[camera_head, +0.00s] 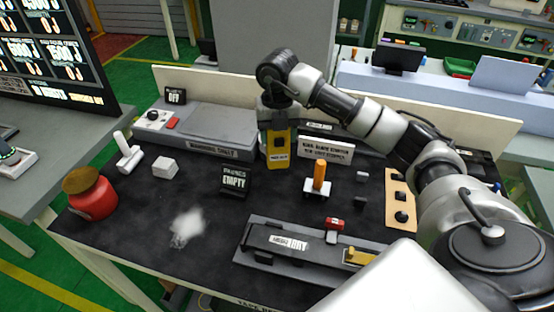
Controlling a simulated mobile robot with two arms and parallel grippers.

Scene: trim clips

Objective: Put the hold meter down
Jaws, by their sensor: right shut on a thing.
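A yellow and black hand-held meter (278,146), which I take for the hold meter, stands upright near the back middle of the dark table (215,270). My right arm reaches in from the right, and its gripper (277,108) points down and is shut on the top of the meter. The gripper hides the meter's upper end. I cannot tell whether the meter's bottom edge touches the table. My left gripper is not in view.
A grey raised unit (205,130) lies left of the meter, and a white sign (326,150) stands to its right. An "EMPTY" sign (235,180), an orange-handled tool (319,175) and a grey fixture (275,246) are nearer. A red jar (92,198) stands at left.

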